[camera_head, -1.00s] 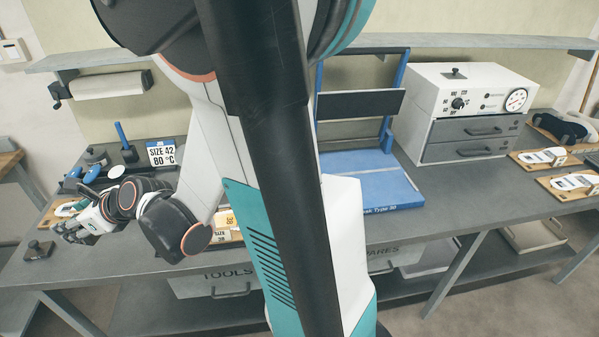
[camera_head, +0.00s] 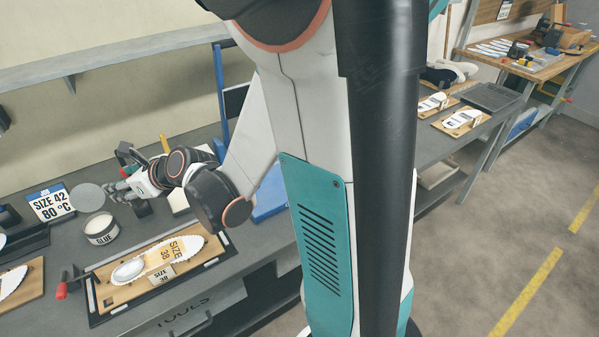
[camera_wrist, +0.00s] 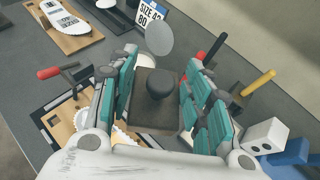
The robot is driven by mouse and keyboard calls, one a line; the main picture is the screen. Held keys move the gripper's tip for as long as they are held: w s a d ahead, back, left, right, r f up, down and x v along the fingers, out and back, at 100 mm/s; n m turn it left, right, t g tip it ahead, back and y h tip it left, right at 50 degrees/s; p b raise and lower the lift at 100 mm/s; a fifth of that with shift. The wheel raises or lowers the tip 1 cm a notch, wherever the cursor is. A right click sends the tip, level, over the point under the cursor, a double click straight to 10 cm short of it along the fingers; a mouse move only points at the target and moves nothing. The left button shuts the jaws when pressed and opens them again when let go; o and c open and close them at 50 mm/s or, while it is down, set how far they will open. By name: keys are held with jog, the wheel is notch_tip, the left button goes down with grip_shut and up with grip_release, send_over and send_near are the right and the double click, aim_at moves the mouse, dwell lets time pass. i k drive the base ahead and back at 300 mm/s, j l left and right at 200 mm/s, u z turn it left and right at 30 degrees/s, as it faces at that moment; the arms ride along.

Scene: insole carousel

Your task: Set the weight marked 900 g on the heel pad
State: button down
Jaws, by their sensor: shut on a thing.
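My gripper (camera_wrist: 160,78) is shut on a dark square weight (camera_wrist: 143,112) with a round black knob on top. Its teal-padded fingers lie on both sides of the weight; no mark can be read on it. In the head view my gripper (camera_head: 120,190) is above the bench, behind and right of the glue tin, and the weight is hard to make out there. An insole (camera_head: 187,248) labelled SIZE 38 lies on a wooden board (camera_head: 205,262) in front of it. A shiny pale rounded pad (camera_head: 128,271) lies at the insole's left end, apart from the gripper.
A glue tin (camera_head: 101,230) with a grey disc (camera_head: 88,197) behind it stands near the board. A SIZE 42 sign (camera_head: 50,205) is farther left. A red-handled clamp (camera_head: 68,284) is at the board's left end. A blue stand (camera_head: 270,195) is to the right.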

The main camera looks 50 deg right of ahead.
aim_at(129, 270)
jog(key=j+z, duration=0.1)
jog(key=z, duration=1.55)
jog(key=j+z, duration=0.15)
jog(key=j, duration=0.7)
jog(key=k+j+z, duration=0.1)
jog(key=j, duration=0.8)
